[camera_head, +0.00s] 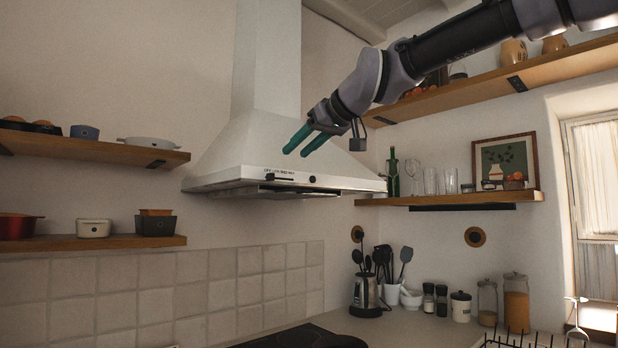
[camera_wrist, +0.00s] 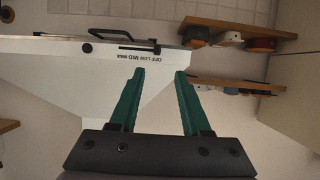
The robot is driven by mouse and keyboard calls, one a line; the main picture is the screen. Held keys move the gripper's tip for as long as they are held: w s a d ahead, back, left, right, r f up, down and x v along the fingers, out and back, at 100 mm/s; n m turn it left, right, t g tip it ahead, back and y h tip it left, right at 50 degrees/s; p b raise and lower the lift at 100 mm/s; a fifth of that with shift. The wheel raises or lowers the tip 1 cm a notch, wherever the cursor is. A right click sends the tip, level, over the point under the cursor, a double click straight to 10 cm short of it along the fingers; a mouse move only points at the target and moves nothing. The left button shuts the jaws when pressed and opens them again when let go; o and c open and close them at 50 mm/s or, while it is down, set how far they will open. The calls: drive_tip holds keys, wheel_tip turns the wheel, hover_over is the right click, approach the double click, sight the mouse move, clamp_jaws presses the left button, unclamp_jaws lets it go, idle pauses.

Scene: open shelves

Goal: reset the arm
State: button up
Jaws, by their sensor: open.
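My gripper (camera_head: 308,140) has green fingers and reaches in from the upper right, in front of the white range hood (camera_head: 262,128). In the wrist view my gripper (camera_wrist: 158,78) has its two fingers apart with nothing between them. The hood (camera_wrist: 60,75) shows beyond the fingertips there, with its labelled control strip near them. The wrist picture appears upside down. I cannot tell the exact gap between the fingertips and the hood.
Left shelves (camera_head: 115,150) hold pots and dishes. The right upper shelf (camera_head: 550,68) is close to my arm. The lower right shelf (camera_head: 440,200) carries a bottle, glasses and a framed picture (camera_head: 505,163). A kettle, utensils and jars stand on the counter (camera_head: 415,325).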

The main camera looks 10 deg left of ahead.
drive_tip(key=d+f+m+h, duration=0.25)
drive_tip(key=d+f, duration=0.25)
drive_tip(key=d, duration=0.5)
drive_tip(key=d+f+m+h, duration=0.2)
drive_tip(key=d+f+m, duration=0.25)
drive_tip(key=d, duration=0.55)
drive_tip(key=s+d+f+m+h, duration=0.2)
drive_tip(key=s+d+f+m, duration=0.1)
drive_tip(key=s+d+f, duration=0.2)
drive_tip(key=s+d+f+m+g+h, duration=0.1)
drive_tip(key=s+d+f+m, duration=0.3)
drive_tip(key=d+f, duration=0.6)
drive_tip(key=shift+s+d+f+g+h, duration=0.3)
drive_tip(key=shift+s+d+h, duration=0.05)
drive_tip(key=shift+s+d, duration=0.85)
drive_tip(key=shift+w, duration=0.1)
